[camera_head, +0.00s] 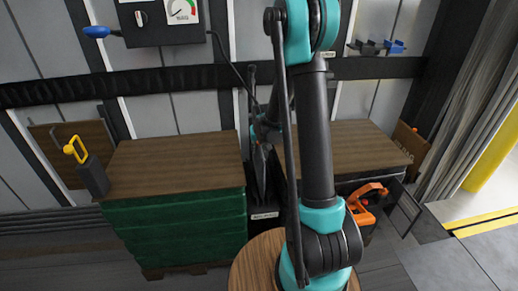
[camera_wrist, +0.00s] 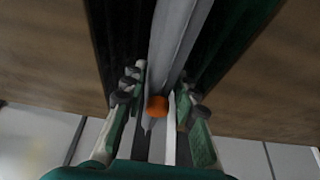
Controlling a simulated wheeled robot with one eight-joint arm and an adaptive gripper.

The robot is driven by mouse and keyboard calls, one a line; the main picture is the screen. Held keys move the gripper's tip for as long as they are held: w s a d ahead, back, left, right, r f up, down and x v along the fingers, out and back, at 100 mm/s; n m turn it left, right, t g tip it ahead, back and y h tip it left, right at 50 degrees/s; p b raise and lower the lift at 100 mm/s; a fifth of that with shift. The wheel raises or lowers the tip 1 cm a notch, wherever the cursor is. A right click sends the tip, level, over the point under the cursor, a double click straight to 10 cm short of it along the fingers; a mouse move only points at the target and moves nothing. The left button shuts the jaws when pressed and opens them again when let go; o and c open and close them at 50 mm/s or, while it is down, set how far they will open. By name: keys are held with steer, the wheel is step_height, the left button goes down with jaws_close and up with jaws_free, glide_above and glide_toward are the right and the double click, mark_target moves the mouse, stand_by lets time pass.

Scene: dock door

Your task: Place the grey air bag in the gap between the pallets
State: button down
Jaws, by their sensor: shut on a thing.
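The left pallet load (camera_head: 180,215) has green sides and a brown wooden top. The right pallet load (camera_head: 360,142) has a similar top and is partly hidden behind my arm. A narrow dark gap lies between them. My gripper (camera_head: 263,132) is over this gap, partly hidden by my arm. In the wrist view my gripper (camera_wrist: 160,104) is shut on the grey air bag (camera_wrist: 182,38), which hangs as a thin strip between the two loads. An orange round part (camera_wrist: 157,106) shows between the fingers. The bag's lower end cannot be made out.
A control box (camera_head: 160,20) with a gauge and blue handle is above the left load. A dark tool with a yellow handle (camera_head: 76,150) stands at its left. An orange tool (camera_head: 366,200) is at the right load's front. A round wooden top (camera_head: 258,262) is nearest me.

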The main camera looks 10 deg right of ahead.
steer(key=shift+f, duration=0.6)
steer(key=c, duration=1.1)
jaws_free()
steer(key=shift+v, duration=6)
